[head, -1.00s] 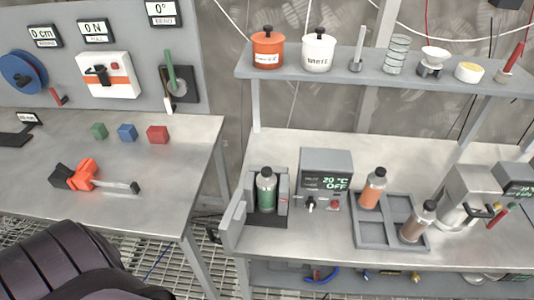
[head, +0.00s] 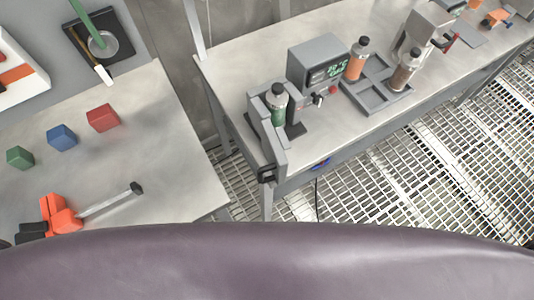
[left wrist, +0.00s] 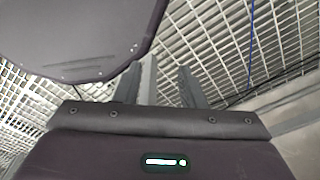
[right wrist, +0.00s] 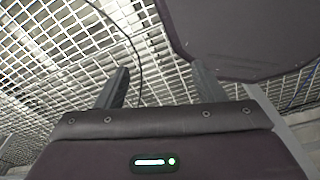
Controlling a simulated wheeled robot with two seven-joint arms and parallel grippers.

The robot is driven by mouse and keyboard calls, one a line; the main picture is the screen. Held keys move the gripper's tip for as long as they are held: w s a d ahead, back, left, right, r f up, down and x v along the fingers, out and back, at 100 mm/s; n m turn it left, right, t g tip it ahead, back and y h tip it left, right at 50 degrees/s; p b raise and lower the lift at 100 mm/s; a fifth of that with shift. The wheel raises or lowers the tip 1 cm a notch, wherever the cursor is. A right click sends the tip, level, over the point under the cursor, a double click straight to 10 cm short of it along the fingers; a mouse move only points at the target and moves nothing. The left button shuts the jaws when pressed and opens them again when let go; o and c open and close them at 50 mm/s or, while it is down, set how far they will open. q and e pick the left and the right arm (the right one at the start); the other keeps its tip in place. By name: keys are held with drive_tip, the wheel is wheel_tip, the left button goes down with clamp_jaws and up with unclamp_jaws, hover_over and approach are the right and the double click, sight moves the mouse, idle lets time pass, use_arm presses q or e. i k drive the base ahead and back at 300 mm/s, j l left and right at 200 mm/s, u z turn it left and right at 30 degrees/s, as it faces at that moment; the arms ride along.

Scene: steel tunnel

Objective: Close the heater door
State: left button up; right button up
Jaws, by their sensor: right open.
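The heater (head: 255,101) is a grey open-fronted holder on the right-hand bench. A green bottle with a dark cap (head: 278,107) stands upright in it. The grey heater door (head: 271,138) stands open, swung out past the bench's left front edge, with a black handle (head: 267,174) at its outer end. My left gripper (left wrist: 165,66) is partly open and empty over the grated floor in the left wrist view. My right gripper (right wrist: 160,72) is wide open and empty over the grating in the right wrist view. Neither gripper shows in the head view, and neither touches the door.
A control box with a display (head: 320,66) stands beside the heater. A grey tray (head: 372,103) holds two bottles, orange (head: 357,64) and brown (head: 402,75). The left bench (head: 150,150) carries coloured cubes and an orange tool (head: 60,215). A gap with grated floor separates the benches.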

sight(278, 162)
drive_tip(key=k+j+z, duration=0.1)
drive_tip(key=k+j, duration=0.15)
drive_tip(key=k, duration=0.15)
drive_tip(key=k+j+z, duration=0.1)
drive_tip(key=k, duration=0.3)
drive_tip(key=j, duration=0.1)
